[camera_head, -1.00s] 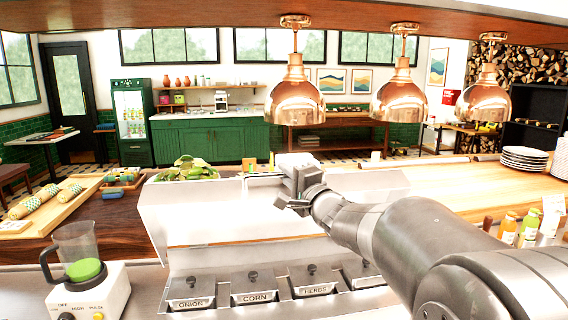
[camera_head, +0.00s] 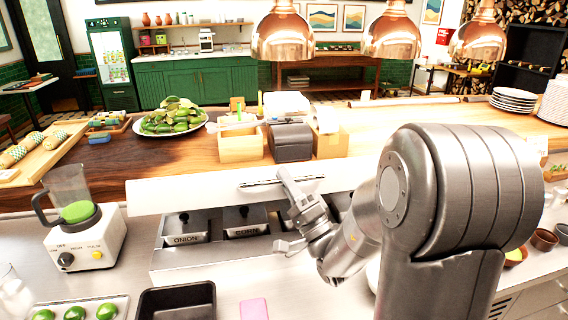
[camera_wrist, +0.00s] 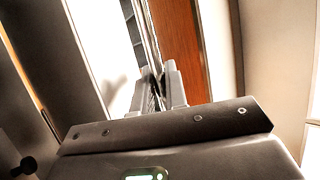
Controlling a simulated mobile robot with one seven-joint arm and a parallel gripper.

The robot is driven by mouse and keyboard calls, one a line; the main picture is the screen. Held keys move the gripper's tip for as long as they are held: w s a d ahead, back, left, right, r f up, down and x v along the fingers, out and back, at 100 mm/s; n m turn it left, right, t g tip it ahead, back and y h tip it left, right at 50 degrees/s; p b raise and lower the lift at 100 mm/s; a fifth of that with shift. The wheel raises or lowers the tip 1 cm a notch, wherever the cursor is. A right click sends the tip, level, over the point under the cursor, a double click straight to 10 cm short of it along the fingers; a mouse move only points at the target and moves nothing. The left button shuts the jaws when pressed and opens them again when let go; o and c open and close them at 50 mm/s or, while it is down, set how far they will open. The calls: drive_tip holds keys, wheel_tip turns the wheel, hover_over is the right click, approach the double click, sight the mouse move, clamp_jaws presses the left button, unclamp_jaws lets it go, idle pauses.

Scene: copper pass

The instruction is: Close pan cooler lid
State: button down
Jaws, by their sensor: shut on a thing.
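The pan cooler lid (camera_head: 165,196) is a pale metal panel in the middle of the head view. It is partly lowered over the cooler, and the pans marked ONION (camera_head: 187,240) and CORN (camera_head: 247,232) show below its front edge. A bar handle (camera_head: 262,183) runs along the lid. My gripper (camera_head: 284,177) reaches the handle from the front right. In the wrist view my gripper (camera_wrist: 162,90) is shut on the bar handle (camera_wrist: 150,45). My arm hides the right part of the lid and the pans there.
A blender (camera_head: 80,215) stands left of the cooler. Wooden boxes (camera_head: 240,146) and a plate of green vegetables (camera_head: 170,118) stand on the counter behind the lid. A black tray (camera_head: 176,302) and limes (camera_head: 75,313) lie in front. Copper lamps (camera_head: 283,35) hang above.

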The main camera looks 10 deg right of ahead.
drive_tip(key=s+f+n+y, duration=0.1)
drive_tip(key=s+f, duration=0.2)
drive_tip(key=f, duration=0.8)
drive_tip(key=shift+s, duration=0.4)
drive_tip(key=shift+a+y, duration=0.1)
drive_tip(key=shift+y, duration=0.2)
drive_tip(key=c, duration=1.5)
unclamp_jaws()
drive_tip(key=shift+o, duration=0.2)
drive_tip(key=shift+r, duration=0.15)
